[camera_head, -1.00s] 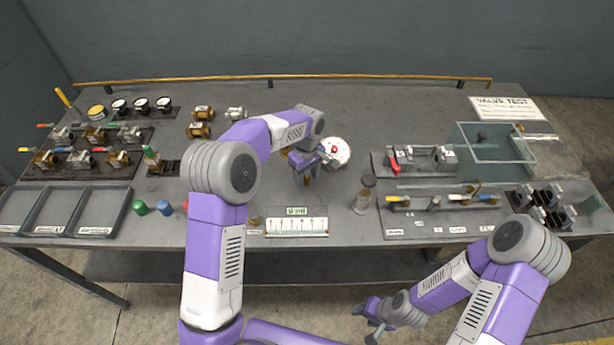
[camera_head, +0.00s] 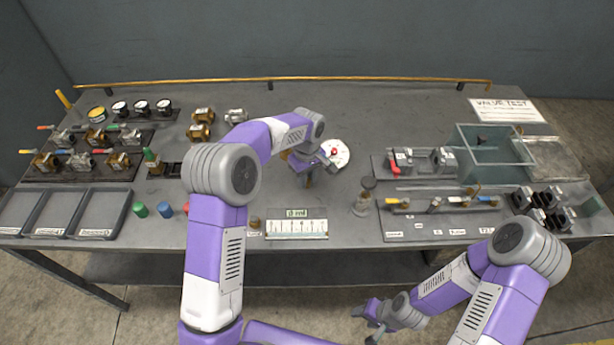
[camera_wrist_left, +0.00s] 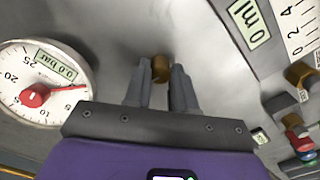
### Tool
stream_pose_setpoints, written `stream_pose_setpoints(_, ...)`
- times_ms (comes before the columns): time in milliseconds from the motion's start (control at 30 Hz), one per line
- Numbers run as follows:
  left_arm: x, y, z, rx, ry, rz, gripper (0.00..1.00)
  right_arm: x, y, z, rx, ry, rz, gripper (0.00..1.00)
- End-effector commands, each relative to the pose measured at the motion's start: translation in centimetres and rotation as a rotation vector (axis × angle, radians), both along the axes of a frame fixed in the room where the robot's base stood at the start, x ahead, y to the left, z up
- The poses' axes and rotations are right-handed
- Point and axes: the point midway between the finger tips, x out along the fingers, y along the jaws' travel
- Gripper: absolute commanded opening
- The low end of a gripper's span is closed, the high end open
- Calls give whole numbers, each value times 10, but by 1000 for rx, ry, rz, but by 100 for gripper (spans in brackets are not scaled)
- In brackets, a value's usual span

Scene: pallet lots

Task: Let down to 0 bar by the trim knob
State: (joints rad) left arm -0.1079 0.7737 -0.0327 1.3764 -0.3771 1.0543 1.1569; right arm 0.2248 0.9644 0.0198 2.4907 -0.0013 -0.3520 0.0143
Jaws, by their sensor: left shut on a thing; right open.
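My left gripper (camera_head: 306,182) is over the middle of the bench, beside the round white gauge (camera_head: 336,153). In the left wrist view its two fingers (camera_wrist_left: 161,80) are shut on a small brass trim knob (camera_wrist_left: 160,68). The gauge (camera_wrist_left: 40,85) also shows there at the left, with a red hub and red needle; its small display reads 0.0 bar. In the head view the gripper hides the knob. My right gripper (camera_head: 374,322) is open and empty, low in front of the bench.
A scaled panel (camera_head: 297,228) lies at the bench front; its display (camera_wrist_left: 250,22) reads 0 ml. Valves on a dark board (camera_head: 85,160) and grey trays (camera_head: 105,213) are at left. A glass tank (camera_head: 490,150) and a clamp fixture (camera_head: 420,160) are at right.

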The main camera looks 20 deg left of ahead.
Motion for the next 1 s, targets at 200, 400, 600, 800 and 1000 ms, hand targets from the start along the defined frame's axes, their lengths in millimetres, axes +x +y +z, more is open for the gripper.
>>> stream_pose_setpoints(200, 0, 0, 2, 1, 1, -133, 0, 0, 0, 11, 0, 0, 0, 51)
stream_pose_setpoints(400, 0, 0, 3, 0, 0, -313, 0, 0, 0, 22, 0, 0, 0, 51)
stream_pose_setpoints(600, 0, 0, 2, 0, 1, -503, 0, 0, 0, 31, 0, 0, 0, 51)
stream_pose_setpoints(800, 0, 0, 2, -1, 1, -693, 0, 0, 0, 39, 0, 0, 0, 51)
stream_pose_setpoints(1000, 0, 0, 2, 0, 0, -884, 0, 0, 0, 47, 0, 0, 0, 51)
